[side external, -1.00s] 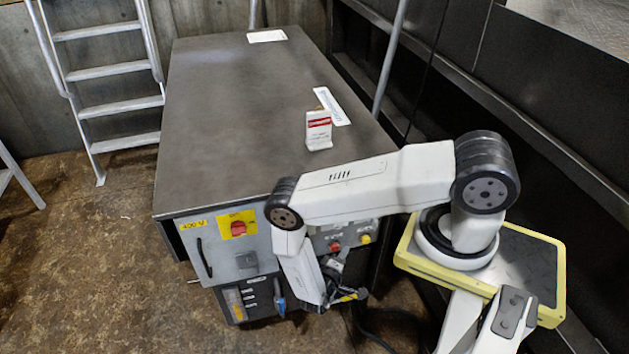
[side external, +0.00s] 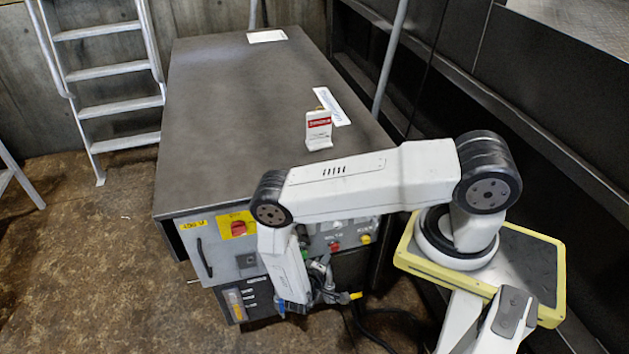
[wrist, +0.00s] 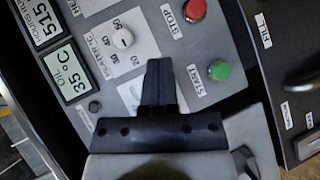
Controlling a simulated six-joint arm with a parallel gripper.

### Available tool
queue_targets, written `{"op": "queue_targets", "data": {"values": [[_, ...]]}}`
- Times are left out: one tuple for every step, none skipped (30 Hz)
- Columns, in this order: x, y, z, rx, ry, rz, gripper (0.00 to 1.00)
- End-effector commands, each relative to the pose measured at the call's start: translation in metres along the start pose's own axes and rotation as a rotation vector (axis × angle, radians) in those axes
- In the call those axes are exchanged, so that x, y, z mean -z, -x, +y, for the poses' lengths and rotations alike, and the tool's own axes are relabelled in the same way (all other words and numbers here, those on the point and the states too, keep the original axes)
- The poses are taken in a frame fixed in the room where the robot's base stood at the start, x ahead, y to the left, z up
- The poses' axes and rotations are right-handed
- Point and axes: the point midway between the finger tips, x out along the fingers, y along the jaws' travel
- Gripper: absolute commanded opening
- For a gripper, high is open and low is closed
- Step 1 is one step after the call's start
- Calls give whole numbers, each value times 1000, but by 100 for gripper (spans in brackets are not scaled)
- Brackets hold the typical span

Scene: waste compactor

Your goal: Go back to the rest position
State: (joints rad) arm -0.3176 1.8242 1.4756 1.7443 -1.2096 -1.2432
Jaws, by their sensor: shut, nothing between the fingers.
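My gripper (wrist: 158,88) shows in the wrist view with its dark fingers together and nothing between them. It is in front of the grey control panel (wrist: 205,65); I cannot tell the exact gap. The panel has a red STOP button (wrist: 194,10), a green START button (wrist: 219,71) and a white heater knob (wrist: 122,38). In the side view my forearm hangs down in front of the compactor cabinet (side external: 225,110), and the fingertips cannot be made out there.
A red rotary switch on a yellow plate (side external: 238,228) and a door handle (side external: 204,258) are on the cabinet front. A ladder (side external: 112,75) is at the back left.

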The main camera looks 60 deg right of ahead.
Motion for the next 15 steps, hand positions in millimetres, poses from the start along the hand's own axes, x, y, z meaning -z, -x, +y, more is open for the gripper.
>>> {"op": "queue_targets", "data": {"values": [[14,5,-1,54,-21,13,0],[21,8,-1,84,-32,20,0],[31,11,-2,125,-48,31,0],[38,14,-2,154,-60,41,0],[46,17,-1,182,-73,49,0],[54,21,-1,219,-86,60,0],[61,24,0,247,-97,68,0],[68,28,1,273,-108,76,0],[76,32,2,308,-121,85,0],[83,36,3,336,-130,92,0],[89,39,5,363,-139,98,0],[97,44,7,399,-152,107,0],[103,48,9,426,-159,114,0],[109,52,10,454,-167,120,0],[117,58,13,492,-177,128,0]]}}
